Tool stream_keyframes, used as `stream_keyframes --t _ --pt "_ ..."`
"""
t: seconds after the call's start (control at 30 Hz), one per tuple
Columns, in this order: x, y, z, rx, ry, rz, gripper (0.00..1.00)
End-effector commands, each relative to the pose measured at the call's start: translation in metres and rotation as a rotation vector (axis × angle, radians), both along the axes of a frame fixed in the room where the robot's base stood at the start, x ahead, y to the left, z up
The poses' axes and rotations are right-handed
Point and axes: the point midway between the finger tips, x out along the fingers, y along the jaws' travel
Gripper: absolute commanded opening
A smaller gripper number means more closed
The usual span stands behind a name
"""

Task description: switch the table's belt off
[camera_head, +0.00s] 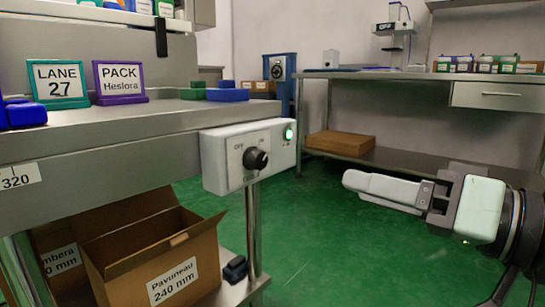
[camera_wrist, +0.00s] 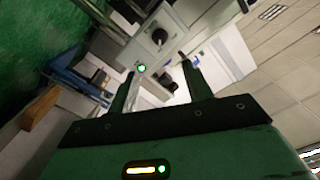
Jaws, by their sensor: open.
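A pale grey control box (camera_head: 222,165) is fixed to the front edge of the steel table (camera_head: 120,150). It carries a black rotary knob (camera_head: 255,159) with OFF marked at its upper left; the other markings are too small to read surely. A green lamp (camera_head: 289,134) glows at the box's right end. My gripper (camera_head: 352,184) is to the right of the box, apart from it, its fingers directed left. In the wrist view my gripper (camera_wrist: 159,65) is open and empty. The knob (camera_wrist: 159,36) and lit lamp (camera_wrist: 141,68) show beyond the fingertips.
LANE 27 (camera_head: 57,82) and PACK Heslora (camera_head: 120,80) signs and blue and green blocks (camera_head: 227,95) stand on the table. An open carton (camera_head: 155,265) sits below. A steel bench (camera_head: 400,76) stands behind. Green floor (camera_head: 320,240) between is clear.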

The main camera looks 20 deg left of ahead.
Motion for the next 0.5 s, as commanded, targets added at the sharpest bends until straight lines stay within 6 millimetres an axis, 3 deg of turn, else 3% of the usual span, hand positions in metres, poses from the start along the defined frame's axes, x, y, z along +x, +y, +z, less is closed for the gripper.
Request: stream_keyframes --t 0.5 --pt "0.014 0.035 0.006 -0.001 0.008 0.001 0.5"
